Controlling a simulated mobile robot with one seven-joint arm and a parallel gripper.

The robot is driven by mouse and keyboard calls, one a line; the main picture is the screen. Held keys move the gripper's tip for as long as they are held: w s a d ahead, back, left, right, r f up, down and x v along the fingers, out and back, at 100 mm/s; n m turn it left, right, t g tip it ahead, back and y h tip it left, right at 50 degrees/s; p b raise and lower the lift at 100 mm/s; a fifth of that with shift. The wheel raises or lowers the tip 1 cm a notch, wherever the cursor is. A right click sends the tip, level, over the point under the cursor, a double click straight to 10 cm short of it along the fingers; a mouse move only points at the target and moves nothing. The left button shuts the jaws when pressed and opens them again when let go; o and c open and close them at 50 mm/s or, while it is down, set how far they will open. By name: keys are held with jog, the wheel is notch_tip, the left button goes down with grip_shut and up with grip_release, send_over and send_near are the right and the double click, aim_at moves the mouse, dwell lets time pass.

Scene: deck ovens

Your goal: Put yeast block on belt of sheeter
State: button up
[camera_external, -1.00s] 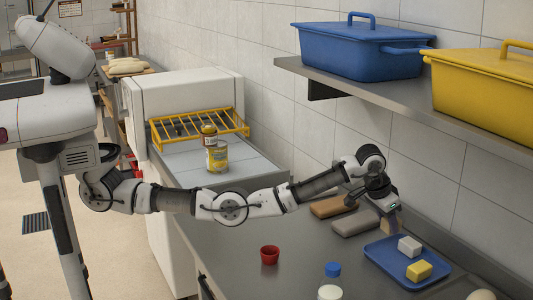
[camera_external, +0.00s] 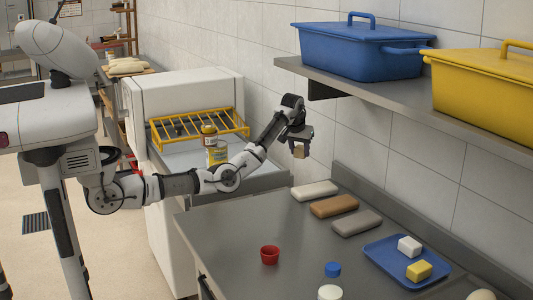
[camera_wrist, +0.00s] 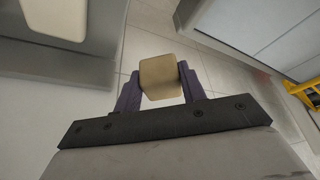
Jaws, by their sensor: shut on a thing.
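My gripper (camera_external: 299,141) is shut on a small tan block, which looks like the yeast block (camera_external: 299,152), and holds it in the air above the far end of the counter. In the wrist view the block (camera_wrist: 160,77) sits between the two purple fingers (camera_wrist: 158,92), with floor tiles behind it. The sheeter (camera_external: 190,97) is the white machine with a yellow guard. Its grey belt (camera_external: 262,179) is to the left of the gripper and apart from the block. The belt shows in part at the upper right of the wrist view (camera_wrist: 255,30).
The yellow guard (camera_external: 235,122) crosses the belt. Several dough-like loaves (camera_external: 333,206), a red cup (camera_external: 270,255) and a blue tray (camera_external: 385,274) with two blocks are on the counter.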

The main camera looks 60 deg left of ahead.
jog(key=s+a+r+n+g+y+p, duration=0.1)
jog(key=s+a+r+n+p, duration=0.3)
jog(key=a, duration=0.9)
jog(key=s+a+r+n+g, duration=0.1)
jog(key=s+a+r+n, duration=0.1)
jog(key=s+a+r, duration=0.75)
jog(key=d+p+x, duration=0.1)
jog(key=x, duration=0.6)
jog(key=d+f+p+x, duration=0.1)
jog(key=d+x, duration=0.1)
jog(key=x, duration=0.5)
jog(key=d+p+x, duration=0.1)
jog(key=x, duration=0.7)
jog(key=shift+w+d+f, duration=0.15)
jog(key=shift+w+f, duration=0.05)
jog(key=shift+w, duration=0.15)
jog(key=shift+f, duration=0.1)
jog(key=o, duration=1)
jog(key=b+v, duration=0.3)
jog(key=v, duration=0.9)
jog(key=shift+d, duration=0.2)
